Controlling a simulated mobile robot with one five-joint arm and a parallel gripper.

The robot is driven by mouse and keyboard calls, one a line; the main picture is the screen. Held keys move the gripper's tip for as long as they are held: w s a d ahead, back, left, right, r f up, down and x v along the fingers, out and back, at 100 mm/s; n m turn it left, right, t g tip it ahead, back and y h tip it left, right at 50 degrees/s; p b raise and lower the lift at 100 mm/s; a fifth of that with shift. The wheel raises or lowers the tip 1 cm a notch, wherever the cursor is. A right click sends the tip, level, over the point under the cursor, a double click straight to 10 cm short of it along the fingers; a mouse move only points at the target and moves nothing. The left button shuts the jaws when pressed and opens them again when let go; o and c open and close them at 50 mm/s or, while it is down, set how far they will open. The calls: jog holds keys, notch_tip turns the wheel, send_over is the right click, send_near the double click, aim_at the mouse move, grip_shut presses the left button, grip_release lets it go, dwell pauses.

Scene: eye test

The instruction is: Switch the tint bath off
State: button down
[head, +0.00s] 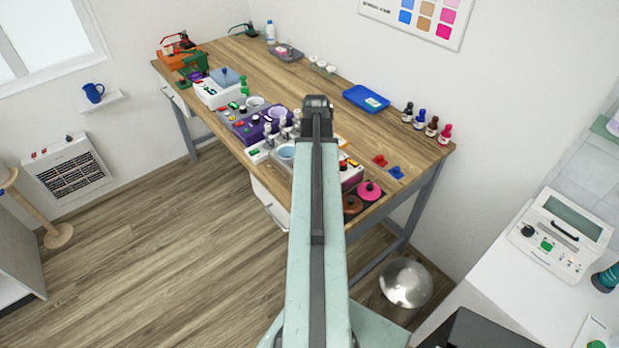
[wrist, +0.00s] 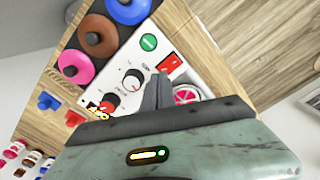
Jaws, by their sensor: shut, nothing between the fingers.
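A white control panel (wrist: 122,62), apparently the tint bath's, fills the middle of the wrist view beside lidded pots in pink (wrist: 74,67), brown (wrist: 98,35) and blue (wrist: 128,8). It carries a round green button (wrist: 148,42), a red switch (wrist: 172,63), a white dial (wrist: 132,80) and a red knob (wrist: 110,103). My gripper (wrist: 158,80) is shut and empty, its tips over the panel just below the red switch in the picture. I cannot tell whether they touch. In the head view my arm hides the gripper and part of the panel; the pink pot (head: 370,191) shows beside it.
A pink-and-white round part (wrist: 187,94) lies right of my fingers. Blue (head: 396,172) and red (head: 379,160) pieces and several small bottles (head: 432,126) stand near the bench's right end. Other devices (head: 245,125) crowd its front edge. A blue tray (head: 366,98) lies farther back.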

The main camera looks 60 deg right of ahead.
notch_tip(320, 180, up, 6)
jog(key=p, duration=0.4)
jog(key=shift+f+p, duration=0.2)
jog(key=shift+p, duration=0.2)
jog(key=w+a+f+n+b, duration=0.2)
jog(key=w+a+n, duration=0.1)
jog(key=w+a, duration=0.75)
jog(key=w+a+f+n+b, duration=0.3)
jog(key=w+a, duration=0.6)
jog(key=a, duration=0.3)
jog(key=w+a+f+n+b, duration=0.1)
jog(key=a, duration=1.2)
jog(key=w+a+f+n+b, duration=0.1)
jog(key=a+n, duration=0.1)
jog(key=a, duration=1.2)
jog(key=shift+w+a+f+n+b, duration=0.15)
jog(key=shift+a+f+n+b, duration=0.15)
jog(key=shift+f+b, duration=0.1)
